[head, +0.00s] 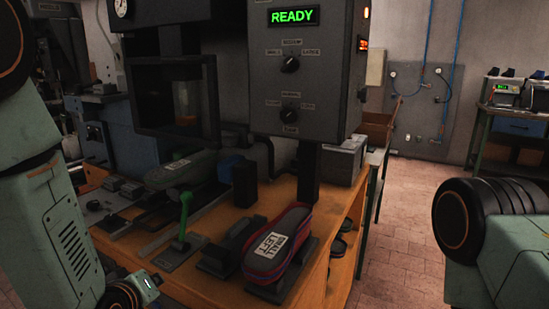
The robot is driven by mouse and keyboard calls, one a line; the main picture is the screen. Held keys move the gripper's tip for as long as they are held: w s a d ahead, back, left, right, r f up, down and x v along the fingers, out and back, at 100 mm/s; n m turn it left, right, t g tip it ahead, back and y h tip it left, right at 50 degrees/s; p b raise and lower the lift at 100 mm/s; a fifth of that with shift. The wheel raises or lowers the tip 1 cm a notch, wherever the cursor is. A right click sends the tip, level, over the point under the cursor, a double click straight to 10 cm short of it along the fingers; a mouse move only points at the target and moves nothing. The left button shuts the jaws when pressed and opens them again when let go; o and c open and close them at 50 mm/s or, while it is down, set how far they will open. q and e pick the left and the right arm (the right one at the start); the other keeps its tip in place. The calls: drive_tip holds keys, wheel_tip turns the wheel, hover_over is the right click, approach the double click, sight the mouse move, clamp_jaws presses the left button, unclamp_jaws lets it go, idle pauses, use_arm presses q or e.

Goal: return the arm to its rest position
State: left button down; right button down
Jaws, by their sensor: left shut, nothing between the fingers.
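My left arm comes in along the left edge, with large green links and dark joint rings. Its wrist end and left gripper (132,294) are low at the bottom left, in front of the bench and partly cut off by the frame. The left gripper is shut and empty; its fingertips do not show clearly. My right arm shows only as a green link with a black ribbed joint at the right edge. Its gripper is out of view.
A grey bin (345,160) stands behind. Tiled floor (400,235) lies clear to the right.

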use_arm(q)
drive_tip(key=s+f+m+g, duration=0.3)
drive_tip(key=s+f+g, duration=0.2)
drive_tip(key=s+f, duration=0.6)
drive_tip(key=s+d+f+m+g+h, duration=0.1)
drive_tip(key=s+f+m+g, duration=0.3)
drive_tip(key=s+f, duration=0.8)
drive_tip(key=s+g, duration=0.2)
drive_tip(key=s, duration=0.6)
drive_tip(key=shift+s+d+f+m, duration=0.25)
drive_tip(key=shift+s+f+m, duration=0.05)
drive_tip(key=shift+s, duration=0.1)
